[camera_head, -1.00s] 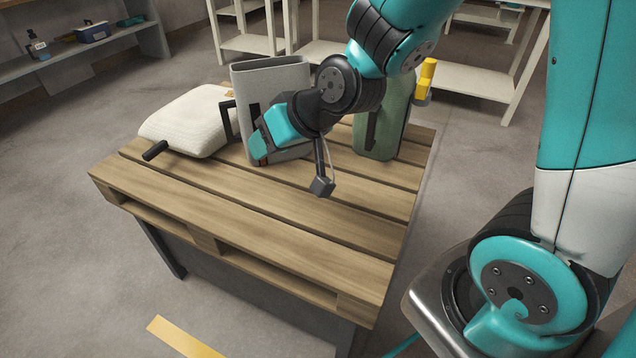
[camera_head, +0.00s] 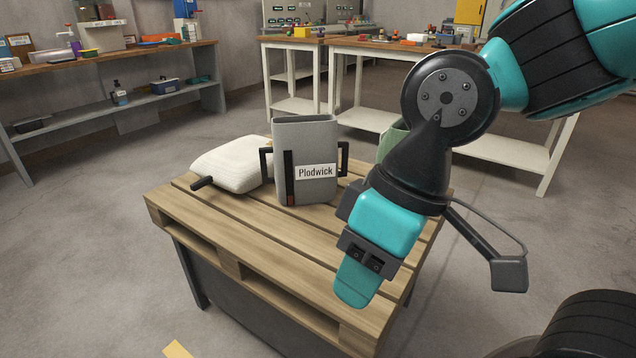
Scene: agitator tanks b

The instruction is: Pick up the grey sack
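A grey, upright, sack-like container (camera_head: 316,148) with an open top stands on the wooden pallet top (camera_head: 262,232). It has black side handles, a dark strip on its front and a white label reading "Plodwick". A plump off-white sack (camera_head: 228,165) lies to its left, with a dark bar handle at its front. I cannot tell for certain which one is called the grey sack. My gripper (camera_head: 354,285) points down in front of and to the right of the grey container, apart from it. I see its fingers from the side, so their opening is hidden. No held object shows.
A green container (camera_head: 391,142) stands behind my gripper, mostly hidden by my arm. The front left of the pallet top is bare. A shelf (camera_head: 130,108) stands at the back left and white-legged tables (camera_head: 470,130) at the back right.

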